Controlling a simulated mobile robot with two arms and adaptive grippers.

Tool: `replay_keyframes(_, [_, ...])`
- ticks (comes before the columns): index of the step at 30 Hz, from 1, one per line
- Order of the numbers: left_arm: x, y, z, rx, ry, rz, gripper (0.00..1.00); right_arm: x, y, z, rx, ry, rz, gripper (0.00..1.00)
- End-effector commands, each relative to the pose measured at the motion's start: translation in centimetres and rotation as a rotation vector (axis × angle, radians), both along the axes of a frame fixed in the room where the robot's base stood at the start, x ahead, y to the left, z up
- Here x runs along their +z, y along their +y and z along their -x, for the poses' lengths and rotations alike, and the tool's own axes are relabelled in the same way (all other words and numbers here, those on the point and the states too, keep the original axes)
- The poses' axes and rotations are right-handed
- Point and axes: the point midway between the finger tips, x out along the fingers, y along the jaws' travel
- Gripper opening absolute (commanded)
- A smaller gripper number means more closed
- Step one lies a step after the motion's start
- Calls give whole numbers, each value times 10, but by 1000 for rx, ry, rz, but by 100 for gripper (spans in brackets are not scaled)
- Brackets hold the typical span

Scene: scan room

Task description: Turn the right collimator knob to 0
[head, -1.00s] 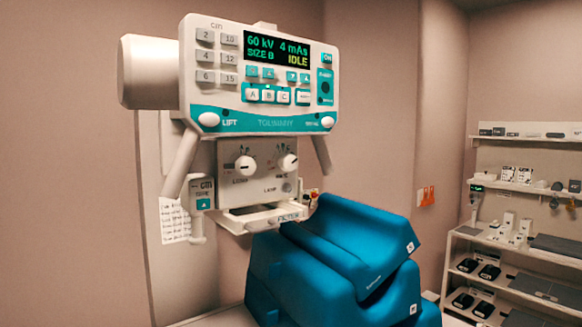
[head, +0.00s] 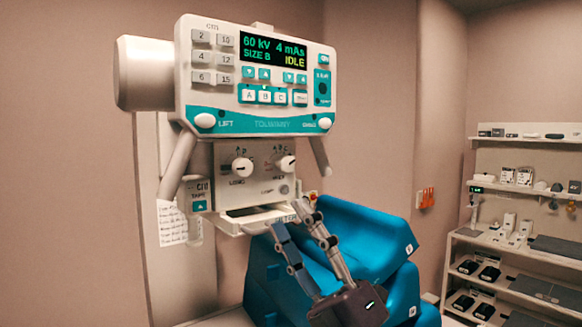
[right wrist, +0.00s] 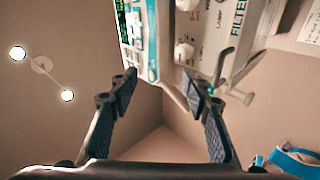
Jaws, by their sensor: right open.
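The collimator panel (head: 262,180) hangs under the control console. Its right knob (head: 285,163) is white and round; its setting is too small to read. The left knob (head: 242,167) sits beside it. My right gripper (head: 288,217) is open and empty, below and in front of the panel, its fingers pointing up and left. It is apart from the right knob. In the right wrist view the panel (right wrist: 207,35) appears sideways near the top, ahead of the open fingers (right wrist: 163,82). My left gripper is not in view.
The console (head: 256,85) juts out above the knobs, with a filter tray (head: 250,220) below them. Blue padded pieces (head: 370,235) stand behind my right gripper. Shelves (head: 525,190) are at the far right. Space right of the panel is clear.

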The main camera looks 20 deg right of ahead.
Motion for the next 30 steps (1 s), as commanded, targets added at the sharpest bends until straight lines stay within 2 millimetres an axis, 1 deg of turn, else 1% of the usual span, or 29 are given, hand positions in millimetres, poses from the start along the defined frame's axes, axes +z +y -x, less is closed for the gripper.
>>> replay_keyframes(1, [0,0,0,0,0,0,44,23,23,10,-1,-102,155,44])
replay_keyframes(3, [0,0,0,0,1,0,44,37,54,19,-16,-206,374,44])
replay_keyframes(5, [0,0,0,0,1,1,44,41,74,20,-46,-273,565,44])
replay_keyframes(6, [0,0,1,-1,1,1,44,41,82,16,-78,-303,692,44])
replay_keyframes(8, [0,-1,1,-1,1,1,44,39,86,6,-143,-328,877,44])
replay_keyframes(9, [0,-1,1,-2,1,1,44,38,83,-4,-195,-330,994,44])
replay_keyframes(11, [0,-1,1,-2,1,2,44,39,70,-21,-283,-312,1153,44])
replay_keyframes(12, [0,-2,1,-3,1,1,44,41,57,-33,-347,-289,1245,44])
replay_keyframes(14, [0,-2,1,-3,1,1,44,47,33,-48,-440,-240,1359,44])
replay_keyframes(15, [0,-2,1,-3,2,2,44,51,16,-56,-500,-202,1420,44])
replay_keyframes(17, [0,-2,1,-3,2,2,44,60,-9,-65,-580,-147,1488,44])
replay_keyframes(18, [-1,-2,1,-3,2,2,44,64,-24,-69,-627,-110,1521,44])
replay_keyframes(21, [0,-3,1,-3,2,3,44,74,-52,-74,-706,-40,1571,44])
replay_keyframes(23, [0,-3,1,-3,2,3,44,77,-62,-76,-731,-15,1587,44])
replay_keyframes(25, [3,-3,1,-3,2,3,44,79,-65,-80,-743,-2,1593,44])
replay_keyframes(29, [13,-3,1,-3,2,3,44,81,-60,-96,-742,3,1594,44])
replay_keyframes(30, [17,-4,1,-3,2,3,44,80,-57,-102,-741,3,1595,44])
